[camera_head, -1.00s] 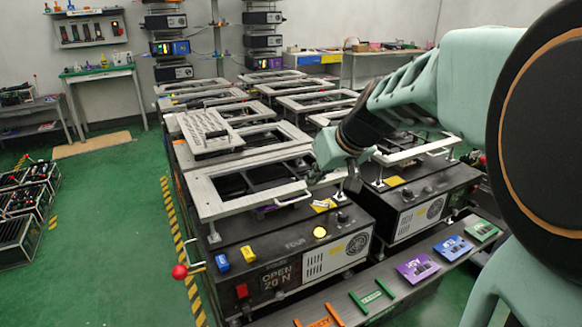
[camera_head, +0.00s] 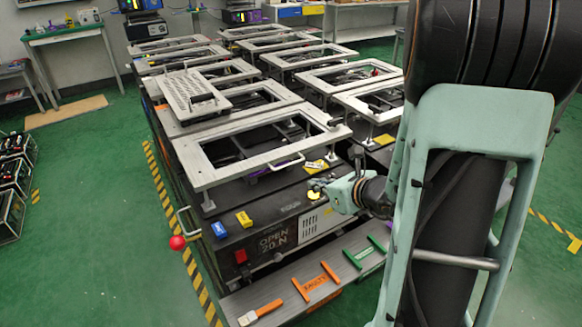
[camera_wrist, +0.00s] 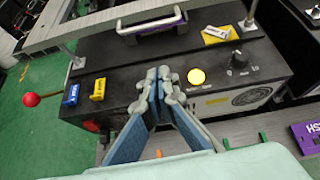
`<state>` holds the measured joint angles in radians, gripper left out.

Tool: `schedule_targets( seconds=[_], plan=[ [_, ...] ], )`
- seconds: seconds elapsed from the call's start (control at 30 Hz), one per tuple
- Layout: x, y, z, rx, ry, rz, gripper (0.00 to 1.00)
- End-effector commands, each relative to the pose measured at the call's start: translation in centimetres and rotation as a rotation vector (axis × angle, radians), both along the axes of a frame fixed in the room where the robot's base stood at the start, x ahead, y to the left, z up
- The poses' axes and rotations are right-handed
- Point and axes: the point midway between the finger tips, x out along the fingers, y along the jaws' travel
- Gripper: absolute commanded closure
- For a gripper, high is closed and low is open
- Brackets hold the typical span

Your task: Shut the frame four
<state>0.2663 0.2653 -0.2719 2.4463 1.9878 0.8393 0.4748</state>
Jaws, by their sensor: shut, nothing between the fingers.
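Frame four is a grey metal frame (camera_head: 195,171) raised on posts above the black box (camera_head: 290,213), whose display reads "OPEN 20 N". My gripper (camera_head: 322,187) is shut and empty, in front of the frame by the lit yellow button. In the wrist view my fingertips (camera_wrist: 158,74) are together, left of the yellow button (camera_wrist: 197,76) and apart from the handle. A red ball knob (camera_head: 177,243) sticks out at the box's left.
Blue (camera_head: 219,229) and yellow (camera_head: 244,219) blocks stand on the box top. A front ledge (camera_head: 345,245) carries orange and green pieces. Similar framed boxes stand behind and to the right.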

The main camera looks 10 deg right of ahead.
Motion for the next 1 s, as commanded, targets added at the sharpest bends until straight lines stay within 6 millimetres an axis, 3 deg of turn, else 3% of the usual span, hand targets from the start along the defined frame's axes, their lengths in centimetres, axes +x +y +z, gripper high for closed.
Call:
schedule_targets(
  seconds=[0.23, 0.7, 0.8, 1.0],
  plan=[
    [1.2, 0.0, -1.2, 0.031, 0.009, -0.036, 1.00],
    [8.1, 2.3, -5.6, 0.026, 0.009, -0.031, 1.00],
    [8.5, 2.3, -3.2, 0.026, 0.002, -0.034, 1.00],
    [8.8, 2.5, -1.6, 0.026, 0.004, -0.033, 1.00]
  ],
)
